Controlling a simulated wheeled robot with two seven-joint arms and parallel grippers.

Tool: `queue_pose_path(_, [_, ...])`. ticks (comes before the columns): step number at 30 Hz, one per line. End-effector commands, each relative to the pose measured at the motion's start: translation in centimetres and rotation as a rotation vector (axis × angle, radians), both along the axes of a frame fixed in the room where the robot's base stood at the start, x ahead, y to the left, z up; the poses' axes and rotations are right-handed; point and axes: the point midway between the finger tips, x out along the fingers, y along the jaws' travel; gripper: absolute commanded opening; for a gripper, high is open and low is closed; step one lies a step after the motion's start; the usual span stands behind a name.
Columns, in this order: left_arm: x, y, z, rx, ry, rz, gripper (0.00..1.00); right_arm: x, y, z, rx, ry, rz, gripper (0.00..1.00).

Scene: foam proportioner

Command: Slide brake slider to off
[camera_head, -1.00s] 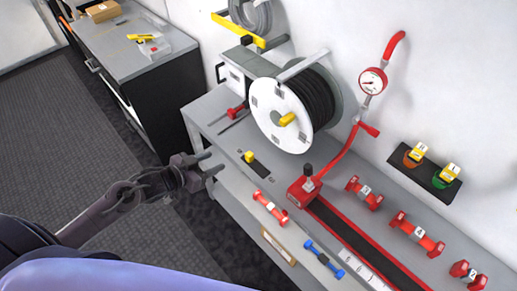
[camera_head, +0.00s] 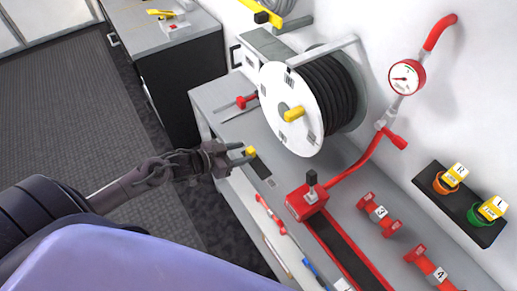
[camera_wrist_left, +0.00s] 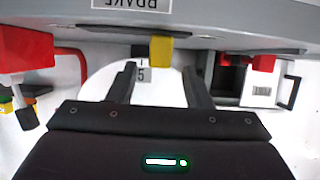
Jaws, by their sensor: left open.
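The brake slider has a yellow knob (camera_head: 250,151) on a black track plate (camera_head: 261,168) set in the grey bench top, in front of the cable reel. My left gripper (camera_head: 242,156) is open at the bench's front edge, with its fingertips close to the knob. Nothing is held, and I cannot tell whether a finger touches the knob. A BRAKE label (camera_wrist_left: 131,4) shows at the top of that view. My right gripper is not in view.
The white reel (camera_head: 288,105) with black cable stands behind the slider. A red lever (camera_head: 242,102) lies to its left, and a red block with a black knob (camera_head: 309,190) to its right. A pressure gauge (camera_head: 405,78) hangs on the wall.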

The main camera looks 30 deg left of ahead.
Motion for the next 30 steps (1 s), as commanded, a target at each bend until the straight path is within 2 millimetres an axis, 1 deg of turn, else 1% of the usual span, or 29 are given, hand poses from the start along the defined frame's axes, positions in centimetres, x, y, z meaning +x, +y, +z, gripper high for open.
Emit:
queue_pose_path(6, [2.7,-1.6,-0.9,-0.003,-0.003,0.002,0.45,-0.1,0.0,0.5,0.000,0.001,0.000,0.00])
queue_pose_path(12, [4.6,-2.7,-1.9,-0.002,-0.001,0.000,0.45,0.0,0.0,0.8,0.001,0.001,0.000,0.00])
queue_pose_path(17, [5.2,-3.1,-2.3,0.000,-0.001,0.000,0.45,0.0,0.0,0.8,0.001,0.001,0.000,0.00])
queue_pose_path(25, [5.3,-3.2,-2.4,0.001,-0.001,-0.002,0.45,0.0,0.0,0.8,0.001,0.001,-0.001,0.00])
queue_pose_path(30, [5.3,-3.2,-2.4,0.001,-0.001,-0.002,0.23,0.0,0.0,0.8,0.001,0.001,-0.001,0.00])
